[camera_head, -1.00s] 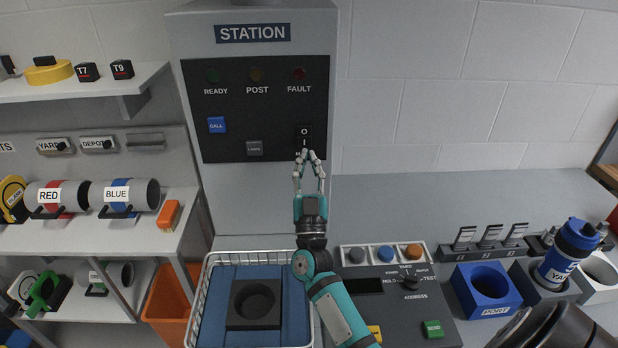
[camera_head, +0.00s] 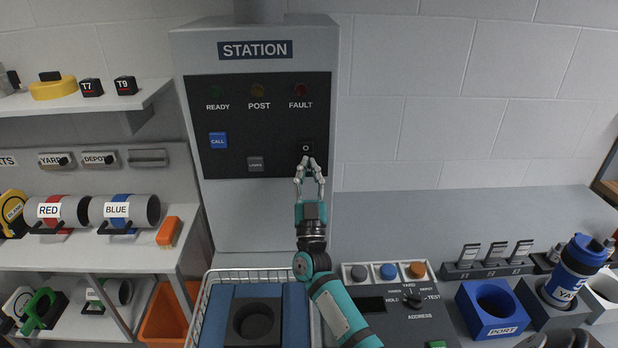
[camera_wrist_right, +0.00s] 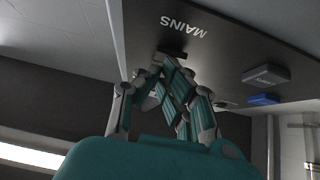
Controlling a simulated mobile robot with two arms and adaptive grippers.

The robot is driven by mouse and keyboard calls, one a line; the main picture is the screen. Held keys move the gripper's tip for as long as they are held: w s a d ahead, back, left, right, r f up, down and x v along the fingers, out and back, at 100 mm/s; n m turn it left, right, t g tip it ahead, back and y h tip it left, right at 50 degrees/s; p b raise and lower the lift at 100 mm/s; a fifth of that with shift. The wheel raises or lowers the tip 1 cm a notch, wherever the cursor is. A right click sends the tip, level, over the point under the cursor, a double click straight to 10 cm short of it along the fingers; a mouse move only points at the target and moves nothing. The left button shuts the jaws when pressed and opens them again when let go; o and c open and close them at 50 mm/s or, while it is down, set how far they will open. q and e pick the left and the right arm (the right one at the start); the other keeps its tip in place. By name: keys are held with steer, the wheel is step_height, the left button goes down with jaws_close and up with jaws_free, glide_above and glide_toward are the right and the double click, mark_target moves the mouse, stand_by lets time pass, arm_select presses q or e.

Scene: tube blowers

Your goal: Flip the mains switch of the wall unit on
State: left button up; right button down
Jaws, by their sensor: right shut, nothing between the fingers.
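The wall unit (camera_head: 323,222), labelled STATION, carries a dark panel (camera_head: 230,102). The black mains switch (camera_head: 306,147) sits at the panel's lower right; its O mark shows and its lower part is hidden by my fingers. My right gripper (camera_head: 309,163) is shut and empty, pointing up with its fingertips at the switch's lower part. In the right wrist view the fingertips (camera_wrist_right: 168,66) meet close to the dark switch (camera_wrist_right: 172,54), beside the MAINS label (camera_wrist_right: 183,27). I cannot tell whether they touch it. My left gripper is not in view.
A blue CALL button (camera_head: 218,140) and a grey button (camera_head: 255,164) are on the panel. The READY, POST and FAULT lamps (camera_head: 300,91) look dim. Below are a wire basket (camera_head: 208,300) and a control console (camera_head: 385,325). Shelves (camera_head: 110,258) stand at left.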

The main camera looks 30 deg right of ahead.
steer(key=shift+w+d+f, duration=0.1)
steer(key=shift+f, duration=0.05)
steer(key=shift+p, duration=0.3)
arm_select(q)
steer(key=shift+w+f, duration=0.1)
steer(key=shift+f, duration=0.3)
arm_select(e)
steer(key=v, duration=0.7)
steer(key=shift+f, duration=0.35)
